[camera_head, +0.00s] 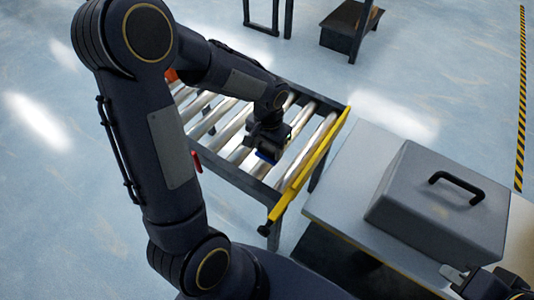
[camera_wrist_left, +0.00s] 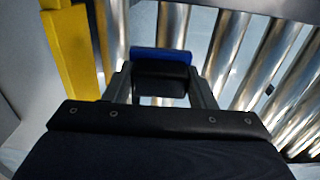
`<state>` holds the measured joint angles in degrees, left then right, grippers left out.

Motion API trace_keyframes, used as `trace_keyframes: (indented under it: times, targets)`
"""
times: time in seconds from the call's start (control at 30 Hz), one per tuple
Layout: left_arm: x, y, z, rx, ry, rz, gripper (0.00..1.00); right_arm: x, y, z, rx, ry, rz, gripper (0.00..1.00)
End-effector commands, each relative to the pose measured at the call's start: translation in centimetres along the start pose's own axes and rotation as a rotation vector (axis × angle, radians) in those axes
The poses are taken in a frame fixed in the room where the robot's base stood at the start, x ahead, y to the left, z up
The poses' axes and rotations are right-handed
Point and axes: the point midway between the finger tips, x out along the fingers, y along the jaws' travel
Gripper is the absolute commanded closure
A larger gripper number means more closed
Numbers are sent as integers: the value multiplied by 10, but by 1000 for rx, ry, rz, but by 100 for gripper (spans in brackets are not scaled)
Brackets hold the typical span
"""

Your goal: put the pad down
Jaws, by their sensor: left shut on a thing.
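My left gripper (camera_head: 266,146) is over the roller conveyor (camera_head: 238,155), near its yellow end bar. It is shut on the pad (camera_head: 266,157), which shows as a small blue edge below the fingers. In the left wrist view the pad (camera_wrist_left: 160,55) sits between the fingertips (camera_wrist_left: 160,84), blue along its far edge, with a dark part nearer the camera. Whether the pad touches the rollers cannot be told. My right gripper (camera_head: 462,274) is at the bottom right of the head view, by the table; its opening is unclear.
A yellow bar (camera_head: 312,165) closes the conveyor's near right end; it also shows in the left wrist view (camera_wrist_left: 75,60). A grey case (camera_head: 435,208) with a black handle stands on the table (camera_head: 335,187) to the right. Bare rollers lie around the gripper.

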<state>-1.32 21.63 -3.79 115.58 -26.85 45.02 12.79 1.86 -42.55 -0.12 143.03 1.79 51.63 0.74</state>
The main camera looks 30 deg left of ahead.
Motion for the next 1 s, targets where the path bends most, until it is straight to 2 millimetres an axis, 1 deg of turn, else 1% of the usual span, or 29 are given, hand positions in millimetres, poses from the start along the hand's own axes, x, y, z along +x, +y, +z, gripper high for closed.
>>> trace_keyframes:
  times: [0.13,0.3,0.37,0.57,0.7,0.73,0.8,0.9,1.0]
  targets:
    - [11,-8,-3,-2,-3,0,71,2,1,1,0,0,0,100]
    - [38,-7,-3,0,-4,0,71,8,4,4,0,0,0,100]
    - [41,-7,-3,0,-2,0,71,8,4,4,0,0,0,100]
    - [40,-7,-4,-1,0,0,71,8,4,4,0,0,0,100]
    - [44,-7,-4,0,0,0,71,11,5,6,0,0,0,100]
    - [44,-7,-4,0,0,0,48,11,5,6,0,0,0,100]
    - [43,-7,-4,0,0,0,39,10,5,5,0,0,0,100]
    - [43,-7,-4,0,-1,0,28,10,5,5,0,0,0,100]
    - [43,-7,-3,0,-1,0,28,10,5,5,0,0,0,100]
